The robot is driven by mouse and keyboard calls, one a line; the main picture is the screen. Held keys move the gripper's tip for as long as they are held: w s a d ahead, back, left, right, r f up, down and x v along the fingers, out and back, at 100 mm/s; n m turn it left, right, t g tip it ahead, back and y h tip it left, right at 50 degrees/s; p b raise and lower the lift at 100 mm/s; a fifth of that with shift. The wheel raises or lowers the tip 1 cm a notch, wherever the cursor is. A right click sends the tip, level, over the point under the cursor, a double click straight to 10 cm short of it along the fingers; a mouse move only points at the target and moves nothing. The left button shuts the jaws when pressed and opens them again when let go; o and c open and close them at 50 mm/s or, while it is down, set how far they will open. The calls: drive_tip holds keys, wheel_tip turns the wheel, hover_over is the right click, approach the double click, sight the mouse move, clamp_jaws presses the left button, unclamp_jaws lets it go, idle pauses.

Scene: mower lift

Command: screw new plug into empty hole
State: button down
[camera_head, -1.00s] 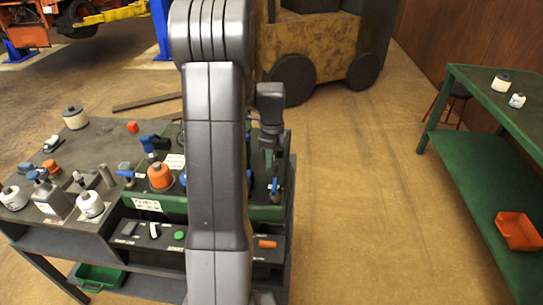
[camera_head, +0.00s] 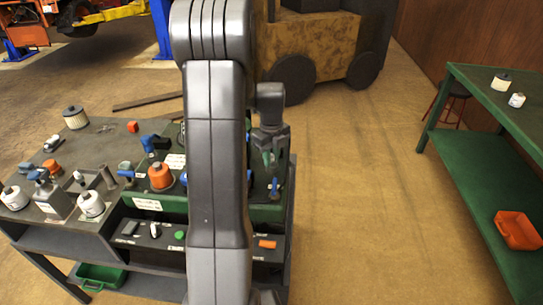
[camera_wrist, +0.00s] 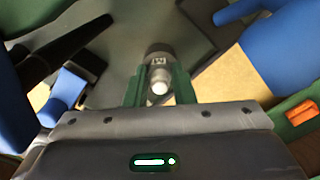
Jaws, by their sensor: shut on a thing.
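My gripper (camera_head: 268,158) is over the right part of the green fixture (camera_head: 262,213) on the workbench, pointing down. In the wrist view its green fingers (camera_wrist: 158,88) are shut on a small metallic plug (camera_wrist: 158,66) with a pale rounded end and a dark collar behind it. The plug is too small to make out in the head view. I cannot make out the empty hole in either view. I cannot tell whether the plug touches the fixture.
Blue-handled parts (camera_head: 274,187) and an orange-capped part (camera_head: 160,177) stand on the fixture close by. Blue parts (camera_wrist: 286,50) flank my gripper in the wrist view. A control panel (camera_head: 150,234) is at the bench front. Open floor (camera_head: 370,200) lies to the right.

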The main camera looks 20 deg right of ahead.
drive_tip(key=m, duration=0.6)
idle(0.3)
drive_tip(key=c, duration=1.1)
unclamp_jaws()
drive_tip(key=shift+c, duration=0.2)
